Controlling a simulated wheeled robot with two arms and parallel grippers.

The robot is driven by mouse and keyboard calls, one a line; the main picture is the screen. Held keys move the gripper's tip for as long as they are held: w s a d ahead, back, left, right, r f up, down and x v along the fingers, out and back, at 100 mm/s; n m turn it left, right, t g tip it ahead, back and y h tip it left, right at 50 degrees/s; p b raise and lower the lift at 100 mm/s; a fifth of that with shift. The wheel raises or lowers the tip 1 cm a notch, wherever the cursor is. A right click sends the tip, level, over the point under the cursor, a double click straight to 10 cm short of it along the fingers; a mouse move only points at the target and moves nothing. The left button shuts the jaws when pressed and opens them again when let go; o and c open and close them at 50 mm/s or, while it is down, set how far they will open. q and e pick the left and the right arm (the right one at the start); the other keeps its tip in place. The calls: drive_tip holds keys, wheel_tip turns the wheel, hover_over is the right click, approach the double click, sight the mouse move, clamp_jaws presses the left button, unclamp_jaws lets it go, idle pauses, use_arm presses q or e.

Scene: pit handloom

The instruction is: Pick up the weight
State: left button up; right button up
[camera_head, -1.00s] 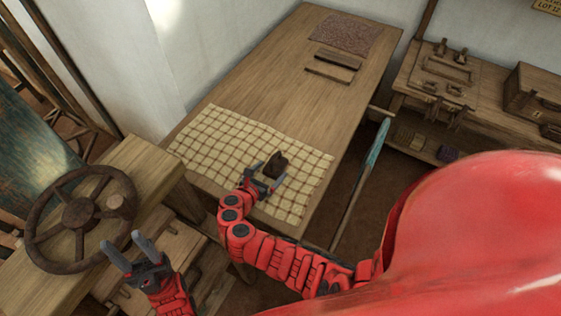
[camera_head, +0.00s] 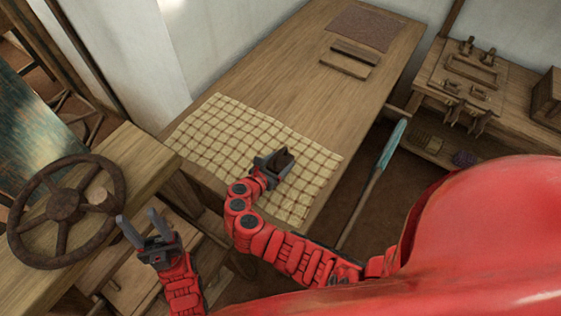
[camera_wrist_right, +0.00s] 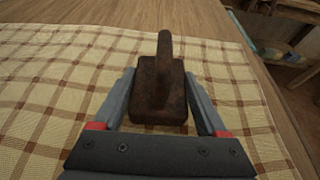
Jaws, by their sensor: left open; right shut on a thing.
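The weight is a dark, rusty block with an upright handle. In the right wrist view the weight (camera_wrist_right: 160,90) sits between the two fingers of my right gripper (camera_wrist_right: 160,98), which is shut on it. In the head view the weight (camera_head: 281,162) is partly hidden by the right gripper (camera_head: 276,162), over the checked cloth. I cannot tell whether it touches the cloth. My left gripper (camera_head: 143,226) is open and empty, between the wooden wheel and the table's near edge.
The checked cloth (camera_head: 225,130) lies on the long wooden table (camera_head: 290,75). Two wooden slats (camera_head: 345,62) and a dark mat (camera_head: 362,27) lie farther back. A spoked wheel (camera_head: 62,207) stands at left. A teal-tipped pole (camera_head: 375,180) leans along the table's right side. A bench (camera_head: 470,80) stands at right.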

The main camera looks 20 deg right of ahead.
clamp_jaws()
drive_tip(key=shift+r, duration=0.1)
